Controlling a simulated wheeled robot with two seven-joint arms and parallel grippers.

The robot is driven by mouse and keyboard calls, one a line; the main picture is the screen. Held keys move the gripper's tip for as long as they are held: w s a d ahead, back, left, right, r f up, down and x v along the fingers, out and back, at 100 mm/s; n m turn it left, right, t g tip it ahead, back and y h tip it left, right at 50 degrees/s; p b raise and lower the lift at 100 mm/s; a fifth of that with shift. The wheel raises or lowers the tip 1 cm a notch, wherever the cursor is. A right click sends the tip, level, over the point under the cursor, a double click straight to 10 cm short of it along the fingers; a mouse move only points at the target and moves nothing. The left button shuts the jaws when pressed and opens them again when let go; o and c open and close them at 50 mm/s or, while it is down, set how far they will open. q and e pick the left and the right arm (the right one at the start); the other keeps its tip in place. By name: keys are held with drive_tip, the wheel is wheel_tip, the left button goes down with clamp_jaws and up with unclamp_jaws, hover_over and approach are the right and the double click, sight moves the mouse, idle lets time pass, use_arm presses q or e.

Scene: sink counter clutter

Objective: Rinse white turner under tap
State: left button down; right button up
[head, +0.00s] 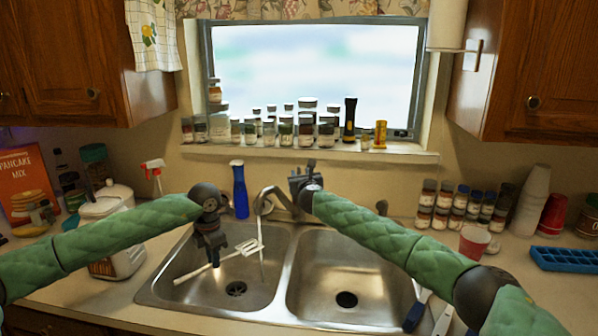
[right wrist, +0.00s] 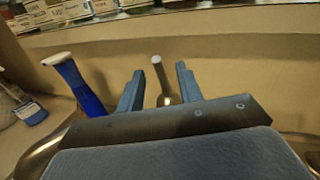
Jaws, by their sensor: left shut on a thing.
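The white turner (head: 248,246) is held over the left sink basin (head: 190,292), its handle pointing down left and its slotted head to the right. My left gripper (head: 213,258) is shut on its handle. The tap spout (head: 261,205) curves over the left basin, and a thin pale stream (head: 262,262) drops from it at the turner head's right edge. My right gripper (right wrist: 160,90) is open behind the sink; it also shows in the head view (head: 301,178). The tap lever (right wrist: 160,75) stands between its fingers, with gaps on both sides. I cannot tell whether the stream touches the turner.
A white canister (head: 118,240) stands on the left counter. The right basin (head: 335,270) is empty. Brushes (head: 418,310), a red cup (head: 473,243) and several spice jars (head: 445,205) are on the right counter.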

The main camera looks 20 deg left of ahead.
sight(299, 171)
drive_tip(key=shift+x, duration=1.9)
drive_tip(key=shift+c, duration=0.5)
clamp_jaws()
